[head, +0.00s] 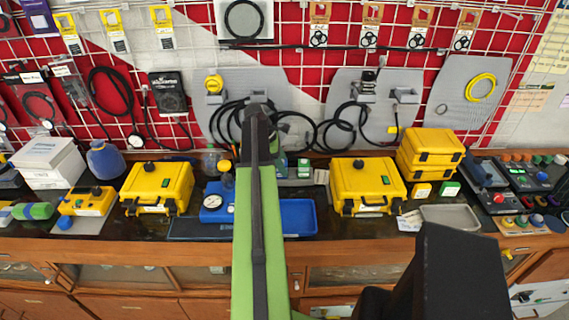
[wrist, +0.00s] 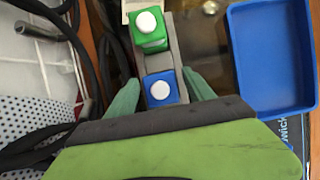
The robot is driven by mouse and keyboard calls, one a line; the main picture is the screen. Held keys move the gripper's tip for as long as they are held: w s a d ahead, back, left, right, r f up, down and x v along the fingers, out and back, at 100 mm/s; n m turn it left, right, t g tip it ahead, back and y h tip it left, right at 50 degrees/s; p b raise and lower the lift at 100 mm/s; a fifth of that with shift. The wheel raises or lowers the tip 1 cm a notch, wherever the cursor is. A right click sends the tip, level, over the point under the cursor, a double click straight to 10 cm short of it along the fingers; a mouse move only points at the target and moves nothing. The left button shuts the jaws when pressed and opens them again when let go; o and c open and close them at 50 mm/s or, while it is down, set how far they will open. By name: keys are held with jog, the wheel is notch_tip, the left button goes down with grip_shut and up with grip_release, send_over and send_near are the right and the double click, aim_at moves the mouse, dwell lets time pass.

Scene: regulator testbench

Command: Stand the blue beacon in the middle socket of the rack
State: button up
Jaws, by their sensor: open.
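In the wrist view my gripper (wrist: 161,77) is open, with one green finger on each side of the blue beacon (wrist: 161,90). The blue beacon is a small blue block with a round white top. It appears upright in the near part of a narrow grey rack (wrist: 158,62). A green beacon (wrist: 149,42) with a white top stands farther along the same rack. A short grey gap lies between the two beacons. I cannot tell whether the fingers touch the blue beacon.
A blue tray (wrist: 272,105) lies right of the rack; it also shows in the head view (head: 298,217). Black cables (wrist: 88,60) and a white perforated panel (wrist: 35,100) are on the left. Yellow cases (head: 368,185) stand along the bench.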

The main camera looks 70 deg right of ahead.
jog(key=p+v, duration=0.8)
jog(key=v, duration=0.2)
jog(key=shift+r, duration=0.15)
